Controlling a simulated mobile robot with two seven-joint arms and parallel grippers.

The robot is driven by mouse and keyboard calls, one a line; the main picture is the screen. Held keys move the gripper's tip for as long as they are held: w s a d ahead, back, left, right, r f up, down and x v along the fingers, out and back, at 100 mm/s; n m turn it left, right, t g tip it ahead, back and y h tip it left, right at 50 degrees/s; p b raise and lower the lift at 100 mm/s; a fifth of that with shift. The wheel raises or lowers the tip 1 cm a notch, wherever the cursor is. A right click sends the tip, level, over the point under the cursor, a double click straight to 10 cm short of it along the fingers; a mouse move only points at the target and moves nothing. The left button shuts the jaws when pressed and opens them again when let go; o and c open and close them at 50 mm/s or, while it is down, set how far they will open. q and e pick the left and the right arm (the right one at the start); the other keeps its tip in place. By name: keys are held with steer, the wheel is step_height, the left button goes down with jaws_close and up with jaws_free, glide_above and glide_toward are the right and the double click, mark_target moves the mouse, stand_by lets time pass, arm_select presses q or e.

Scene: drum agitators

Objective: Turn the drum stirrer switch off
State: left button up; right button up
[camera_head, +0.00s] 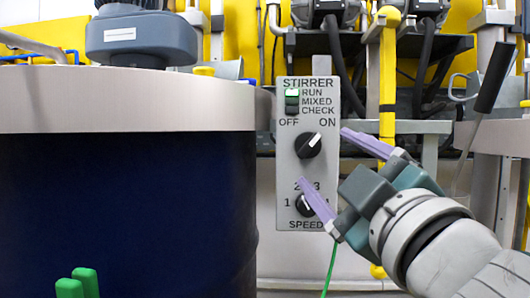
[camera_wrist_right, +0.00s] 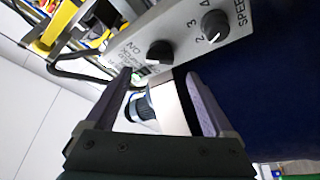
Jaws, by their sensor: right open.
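The stirrer control panel (camera_head: 286,170) is a grey upright plate. Its OFF/ON switch knob (camera_head: 308,146) is black, with its white mark pointing up and right toward ON. The knob also shows in the right wrist view (camera_wrist_right: 160,53). My right gripper (camera_head: 323,158) is open and empty. Its purple fingers point at the panel, one above and right of the switch, the other low near the speed knob (camera_head: 306,205). In the right wrist view the switch lies beyond the fingertips (camera_wrist_right: 158,74), apart from them. Two green fingertips of my left gripper (camera_head: 77,284) show at lower left; their opening is unclear.
A large dark blue drum (camera_head: 125,205) with a grey rim stands left of the panel, a motor (camera_head: 140,38) on top. A yellow pipe (camera_head: 388,80) runs behind my right gripper. A black-handled lever (camera_head: 494,78) stands at right.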

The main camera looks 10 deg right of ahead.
mark_target(310, 146)
steer(key=x, duration=0.6)
steer(key=shift+c, duration=0.2)
steer(key=c, duration=1.3)
